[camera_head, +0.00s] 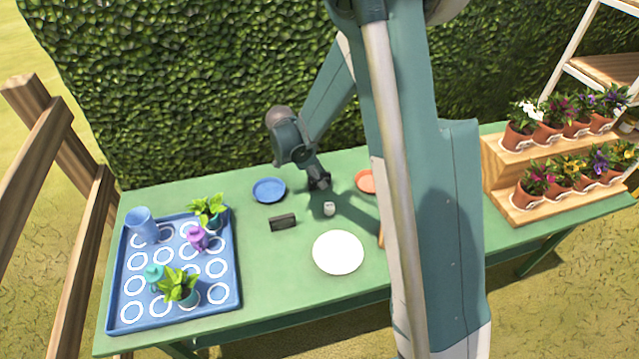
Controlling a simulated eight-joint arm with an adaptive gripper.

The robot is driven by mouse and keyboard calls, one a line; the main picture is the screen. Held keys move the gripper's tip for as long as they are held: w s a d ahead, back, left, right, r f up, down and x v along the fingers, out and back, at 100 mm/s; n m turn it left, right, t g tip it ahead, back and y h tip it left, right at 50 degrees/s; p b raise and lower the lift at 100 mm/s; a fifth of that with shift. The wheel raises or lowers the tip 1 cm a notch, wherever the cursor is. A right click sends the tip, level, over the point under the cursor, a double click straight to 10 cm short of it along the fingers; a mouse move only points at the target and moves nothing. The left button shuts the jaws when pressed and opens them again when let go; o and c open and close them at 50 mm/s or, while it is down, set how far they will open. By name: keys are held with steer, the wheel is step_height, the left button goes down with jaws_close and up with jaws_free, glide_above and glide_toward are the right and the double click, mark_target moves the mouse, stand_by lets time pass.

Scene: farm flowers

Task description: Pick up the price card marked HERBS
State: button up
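A small dark card (283,222) stands on the green table between the blue tray and the white plate. It could be a price card, but any writing on it is too small to read. I cannot make out the word HERBS anywhere. My gripper (320,183) points down over the table, behind and to the right of the dark card and apart from it. The gripper is small and dark here, and I cannot see whether its fingers are open or shut.
A blue tray (122,290) with potted plants and cups is at left. A blue dish (269,190), a small whitish object (329,208), a white plate (338,252) and an orange dish (366,181) surround the middle. A wooden stand (520,200) holds flowerpots at right.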

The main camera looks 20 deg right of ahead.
steer(key=shift+d+f, duration=0.1)
steer(key=shift+f, duration=0.1)
steer(key=shift+c, duration=0.6)
jaws_close()
